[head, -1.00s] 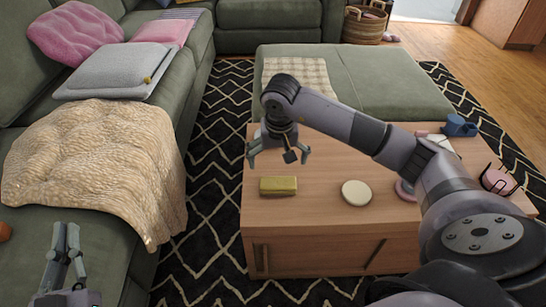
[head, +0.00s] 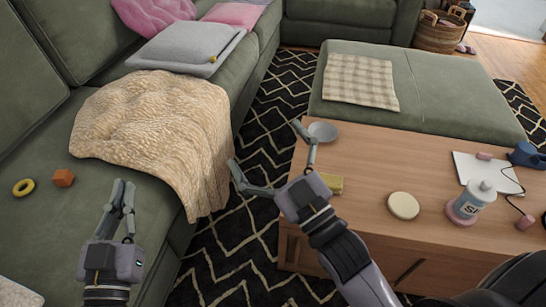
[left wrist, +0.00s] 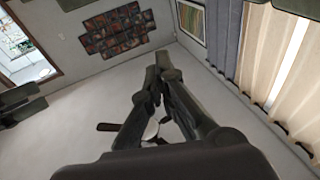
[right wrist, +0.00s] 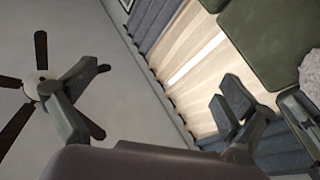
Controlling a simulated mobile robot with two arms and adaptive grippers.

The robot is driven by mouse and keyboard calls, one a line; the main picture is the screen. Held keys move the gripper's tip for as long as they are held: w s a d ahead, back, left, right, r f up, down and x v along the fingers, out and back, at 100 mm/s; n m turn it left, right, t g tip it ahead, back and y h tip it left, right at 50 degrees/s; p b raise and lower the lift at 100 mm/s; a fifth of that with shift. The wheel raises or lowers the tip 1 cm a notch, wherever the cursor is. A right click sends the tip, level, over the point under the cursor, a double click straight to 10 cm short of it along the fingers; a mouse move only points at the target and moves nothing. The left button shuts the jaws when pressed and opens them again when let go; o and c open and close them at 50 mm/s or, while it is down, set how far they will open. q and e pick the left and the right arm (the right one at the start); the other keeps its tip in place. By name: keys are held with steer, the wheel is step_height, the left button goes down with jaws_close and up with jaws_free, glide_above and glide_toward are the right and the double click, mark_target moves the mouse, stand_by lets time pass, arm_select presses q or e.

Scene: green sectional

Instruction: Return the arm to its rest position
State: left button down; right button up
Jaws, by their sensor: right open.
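My right gripper (head: 267,148) is open, its two fingers spread wide with nothing between them. In the head view it appears over the rug and the left edge of the wooden coffee table (head: 450,160). Its spread fingers also show in the right wrist view (right wrist: 146,104), against the ceiling and curtains. My left gripper (head: 124,187) is raised in front of the green sofa (head: 150,237). Its fingers are together and empty. The left wrist view shows the fingers (left wrist: 158,66) closed against a background of ceiling and wall.
The table holds a yellow sponge (head: 335,186), a cream disc (head: 403,205), a grey bowl (head: 323,132), a soap bottle (head: 478,197) and a blue mug (head: 524,154). An orange cube (head: 63,178), a yellow ring (head: 23,187) and a beige blanket (head: 150,125) lie on the sofa.

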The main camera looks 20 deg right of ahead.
steer(key=f+m, duration=0.1)
steer(key=f+m+g+h, duration=0.1)
steer(key=m, duration=0.1)
steer(key=d+f+m, duration=0.1)
steer(key=shift+s+f+h, duration=0.2)
steer(key=shift+s+h, duration=0.05)
steer(key=shift+h, duration=0.05)
